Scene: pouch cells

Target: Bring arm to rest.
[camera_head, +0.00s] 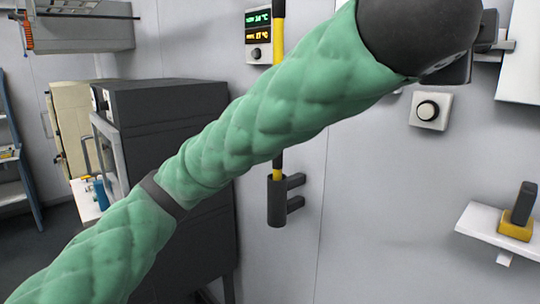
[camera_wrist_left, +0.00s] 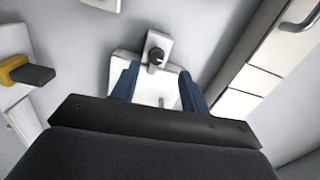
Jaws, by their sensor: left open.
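My left arm, in a green quilted sleeve (camera_head: 255,125), crosses the head view from the lower left to the upper right and ends in a dark wrist. The fingers cannot be made out in that view. In the left wrist view my left gripper (camera_wrist_left: 158,85) shows two blue fingers spread apart. They hold nothing. Behind the gap is a white plate (camera_wrist_left: 150,97) with a small white box (camera_wrist_left: 158,46) and dark knob above it; how far away they are I cannot tell. My right gripper is in neither view.
A pale wall carries a knob box (camera_head: 430,111), a temperature display (camera_head: 258,24) and a dark holder (camera_head: 278,200) with a yellow-black pole. A small white shelf (camera_head: 480,225) bears a yellow-and-black object (camera_head: 519,213). A dark cabinet (camera_head: 185,110) stands behind my arm.

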